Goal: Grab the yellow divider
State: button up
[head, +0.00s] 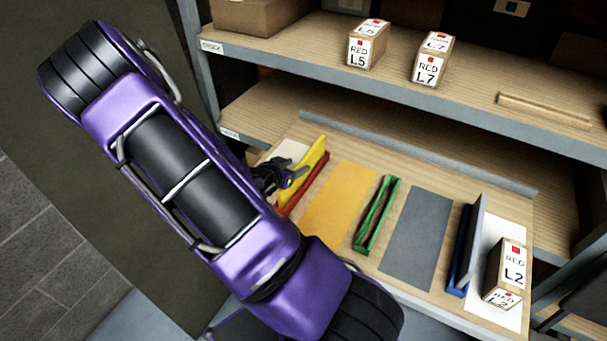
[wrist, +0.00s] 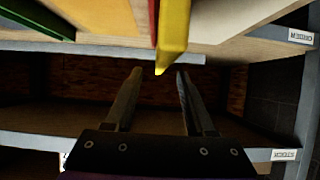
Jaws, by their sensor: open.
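The yellow divider (head: 316,158) stands tilted in a red holder (head: 318,172) at the left end of the shelf board. My gripper (head: 287,178) is at its left side in the head view and hides part of it. In the wrist view the yellow divider (wrist: 173,38) shows edge-on near the top centre, beside the red holder (wrist: 153,18). My open, empty gripper (wrist: 160,76) points at it, with the divider's end close to the fingertips, nearer the right finger. I cannot tell whether they touch.
A green empty holder (head: 376,214) and a blue holder with a grey divider (head: 474,240) stand farther right. Box L2 (head: 506,272) is at the right end. The upper shelf carries box L5 (head: 367,44) and box L7 (head: 432,60). A raised back lip (head: 420,150) runs behind the board.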

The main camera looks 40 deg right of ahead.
aim_at(302, 162)
jog(key=shift+x, duration=2.8)
jog(key=shift+w+r, duration=0.1)
jog(key=shift+r, duration=0.05)
jog(key=shift+c, duration=0.2)
grip_shut()
